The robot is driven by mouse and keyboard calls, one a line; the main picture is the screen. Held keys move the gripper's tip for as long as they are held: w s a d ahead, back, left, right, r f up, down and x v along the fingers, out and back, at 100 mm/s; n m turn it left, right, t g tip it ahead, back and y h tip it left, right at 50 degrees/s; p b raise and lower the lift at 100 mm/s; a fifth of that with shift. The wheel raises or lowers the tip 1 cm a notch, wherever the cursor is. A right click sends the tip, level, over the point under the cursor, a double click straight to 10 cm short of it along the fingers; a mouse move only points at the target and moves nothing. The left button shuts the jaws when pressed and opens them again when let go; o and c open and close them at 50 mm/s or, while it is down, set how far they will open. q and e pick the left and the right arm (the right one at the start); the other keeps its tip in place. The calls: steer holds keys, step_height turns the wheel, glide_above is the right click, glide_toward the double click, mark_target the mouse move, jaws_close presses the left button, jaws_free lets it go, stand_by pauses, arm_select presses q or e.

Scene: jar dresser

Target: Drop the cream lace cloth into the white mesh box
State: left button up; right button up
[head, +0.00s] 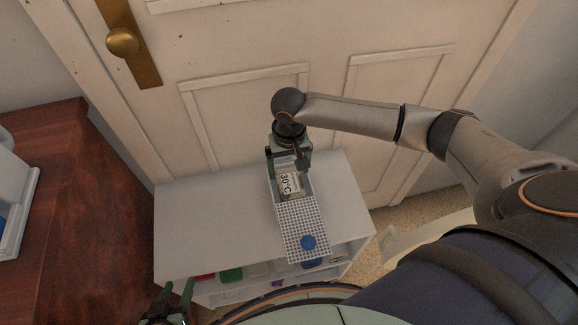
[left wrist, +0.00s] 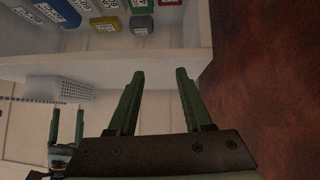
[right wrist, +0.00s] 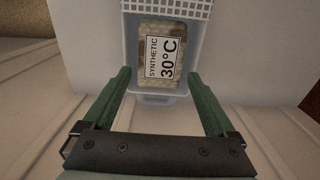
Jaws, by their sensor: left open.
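The white mesh box (head: 304,230) stands on top of the white shelf unit. The cream lace cloth, with a white "SYNTHETIC 30°C" label, lies inside the box; it shows in the head view (head: 290,185) and the right wrist view (right wrist: 171,72). My right gripper (head: 290,162) is over the door-side end of the box. My left gripper (head: 172,294) is low at the front left of the shelf unit, away from the box. It is open and empty in the left wrist view (left wrist: 157,75).
The white shelf unit (head: 200,220) has a bare top left of the box and several coloured labelled items on its shelf below. A panelled door (head: 240,60) stands behind. A reddish wooden surface (head: 65,200) is at the left.

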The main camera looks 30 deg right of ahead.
steer(key=shift+o, duration=0.5)
arm_select(q)
steer(key=shift+r, duration=0.1)
arm_select(e)
steer(key=shift+r, duration=0.1)
steer(key=shift+r, duration=0.35)
arm_select(q)
steer(key=p, duration=0.1)
steer(key=a+r+p, duration=0.1)
steer(key=p, duration=0.1)
steer(key=shift+s+a+r, duration=0.15)
steer(key=shift+s+r, duration=0.1)
steer(key=shift+s, duration=0.05)
arm_select(e)
step_height(320, 180, up, 12)
steer(key=shift+f, duration=0.15)
